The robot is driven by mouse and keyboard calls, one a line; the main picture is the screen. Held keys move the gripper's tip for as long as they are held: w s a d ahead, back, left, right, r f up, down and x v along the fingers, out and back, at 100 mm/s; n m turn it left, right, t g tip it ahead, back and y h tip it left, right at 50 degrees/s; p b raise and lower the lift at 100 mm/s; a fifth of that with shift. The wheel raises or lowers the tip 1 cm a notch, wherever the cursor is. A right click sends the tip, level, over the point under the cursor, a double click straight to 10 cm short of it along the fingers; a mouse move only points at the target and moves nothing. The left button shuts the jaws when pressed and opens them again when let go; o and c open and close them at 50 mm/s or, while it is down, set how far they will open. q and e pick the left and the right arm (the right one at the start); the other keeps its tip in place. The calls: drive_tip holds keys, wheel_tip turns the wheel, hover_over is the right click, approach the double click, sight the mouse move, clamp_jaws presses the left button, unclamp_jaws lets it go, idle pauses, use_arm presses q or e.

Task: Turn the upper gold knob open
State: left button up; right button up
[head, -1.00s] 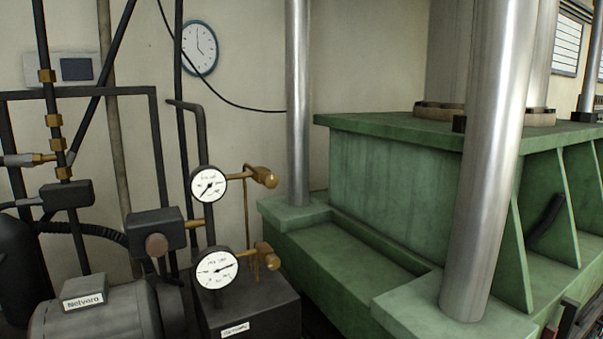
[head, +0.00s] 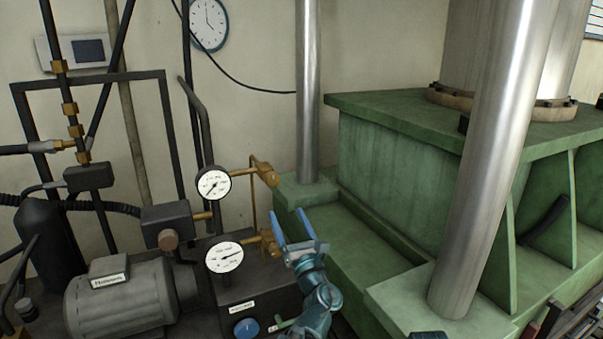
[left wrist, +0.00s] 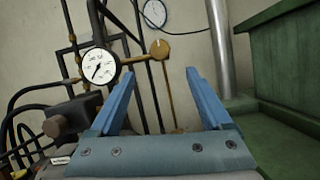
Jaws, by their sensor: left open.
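The upper gold knob (head: 268,175) sits at the end of a brass pipe, right of the upper white gauge (head: 213,184). In the left wrist view the knob (left wrist: 160,49) shows face-on, just beyond and above the gap between the fingertips. My left gripper (head: 287,213) has blue fingers and is open and empty, below and a little right of the upper knob in the head view, apart from it. A lower gold knob (head: 270,240) is beside the lower gauge (head: 224,258), close to the left finger in the picture. My right gripper is not in view.
The green press base (head: 385,263) and its steel columns (head: 306,95) stand to the right. A grey motor (head: 125,300), dark pipes and a black box (head: 250,292) with a blue knob (head: 246,328) are at the left and below.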

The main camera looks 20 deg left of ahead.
sight(274, 183)
use_arm(q)
drive_tip(key=p+x, duration=0.5)
drive_tip(key=x, duration=0.9)
drive_tip(key=shift+s, duration=0.1)
clamp_jaws()
